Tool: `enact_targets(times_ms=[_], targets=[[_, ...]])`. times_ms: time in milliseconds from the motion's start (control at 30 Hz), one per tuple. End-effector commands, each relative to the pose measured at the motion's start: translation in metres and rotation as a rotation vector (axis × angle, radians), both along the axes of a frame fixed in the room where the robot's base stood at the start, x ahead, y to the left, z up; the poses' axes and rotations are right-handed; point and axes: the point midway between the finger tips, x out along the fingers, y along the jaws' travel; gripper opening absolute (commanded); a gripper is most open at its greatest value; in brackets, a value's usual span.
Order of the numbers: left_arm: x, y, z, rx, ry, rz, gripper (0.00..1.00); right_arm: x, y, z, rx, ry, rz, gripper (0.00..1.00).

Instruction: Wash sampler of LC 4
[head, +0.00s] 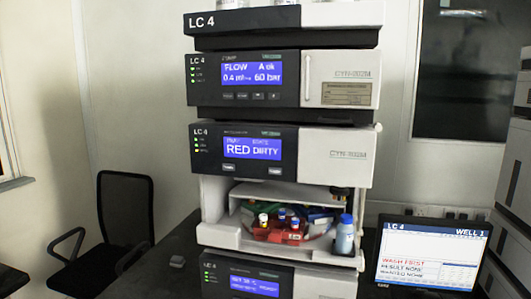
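The LC 4 stack stands in the middle of the head view. Its sampler (315,150) has a lit blue display (252,148) reading "RED DIRTY", with two small buttons under it, a left one (229,167) and a right one (274,171). Below is an open bay (225,225) with a red rack (275,234) holding several small capped vials. A blue-capped bottle (345,236) stands at the bay's right front. The LC 4 monitor (427,252), right of the stack, shows "WELL 1", "WASH FIRST" and "RESULT NONE". Neither gripper is in view.
A pump module (330,95) above shows flow and pressure; another module (325,285) sits below. A dark bench (165,270) carries the stack, with bare room at its left. A black chair (125,205) stands at the left. Another stack (515,170) closes off the right.

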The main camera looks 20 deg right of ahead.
Motion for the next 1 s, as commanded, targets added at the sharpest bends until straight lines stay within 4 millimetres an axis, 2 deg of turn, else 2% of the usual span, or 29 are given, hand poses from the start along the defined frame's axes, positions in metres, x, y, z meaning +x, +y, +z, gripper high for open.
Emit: enact_targets(times_ms=[100, 567, 1000], targets=[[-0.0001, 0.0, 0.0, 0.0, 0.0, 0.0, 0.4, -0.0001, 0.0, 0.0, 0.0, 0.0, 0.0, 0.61], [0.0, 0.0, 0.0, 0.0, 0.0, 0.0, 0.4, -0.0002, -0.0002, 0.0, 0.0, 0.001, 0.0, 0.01], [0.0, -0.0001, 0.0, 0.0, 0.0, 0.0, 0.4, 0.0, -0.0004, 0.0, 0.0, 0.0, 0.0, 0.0]])
